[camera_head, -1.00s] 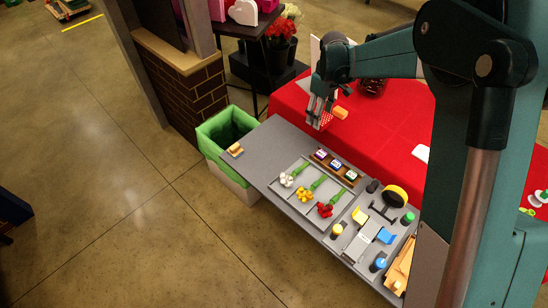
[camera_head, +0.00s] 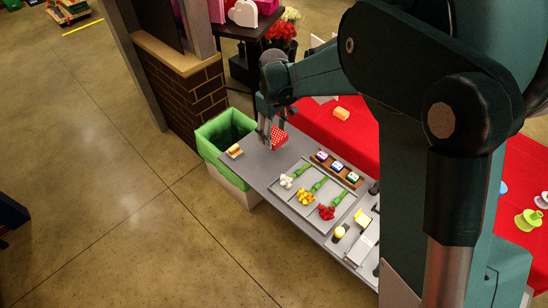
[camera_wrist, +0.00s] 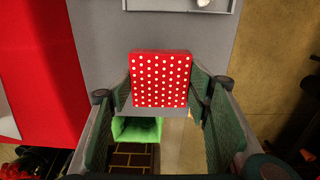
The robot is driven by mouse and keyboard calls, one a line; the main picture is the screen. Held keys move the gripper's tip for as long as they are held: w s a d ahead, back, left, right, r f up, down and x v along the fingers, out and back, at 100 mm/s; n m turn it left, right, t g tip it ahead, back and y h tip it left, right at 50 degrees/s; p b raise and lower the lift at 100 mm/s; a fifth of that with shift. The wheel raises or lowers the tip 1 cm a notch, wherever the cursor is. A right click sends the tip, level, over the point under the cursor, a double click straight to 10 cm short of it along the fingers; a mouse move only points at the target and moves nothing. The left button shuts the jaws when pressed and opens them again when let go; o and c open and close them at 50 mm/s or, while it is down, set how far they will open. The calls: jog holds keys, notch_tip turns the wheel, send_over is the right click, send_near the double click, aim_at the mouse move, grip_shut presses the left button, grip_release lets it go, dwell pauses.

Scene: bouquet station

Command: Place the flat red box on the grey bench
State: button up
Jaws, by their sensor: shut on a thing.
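The flat red box (camera_wrist: 160,79) has white dots and sits between my gripper's fingers in the wrist view. My gripper (camera_head: 270,133) is shut on it. In the head view the red box (camera_head: 279,137) shows just right of the fingers, over the far left part of the grey bench (camera_head: 259,165). The bench top also shows in the wrist view (camera_wrist: 105,45). I cannot tell whether the box touches the bench or is held a little above it.
A green-lined bin (camera_head: 215,137) stands against the bench's left end. A small yellow-brown item (camera_head: 235,151) lies near that end. A grey tray (camera_head: 296,203) with flowers and a wooden rack (camera_head: 337,168) are nearby. A red table (camera_head: 350,135) is behind, with an orange block (camera_head: 341,113).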

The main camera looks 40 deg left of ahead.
jog(key=shift+f, duration=0.1)
send_over(274, 157)
jog(key=shift+f, duration=3.05)
jog(key=shift+a, duration=0.1)
jog(key=shift+f, duration=1.85)
jog(key=shift+f+b, duration=0.2)
jog(key=shift+b, duration=0.15)
jog(key=o, duration=0.9)
jog(key=shift+o, duration=0.2)
jog(key=shift+r, duration=0.15)
notch_tip(274, 157, up, 12)
jog(key=shift+r+p, duration=0.1)
jog(key=shift+p, duration=0.3)
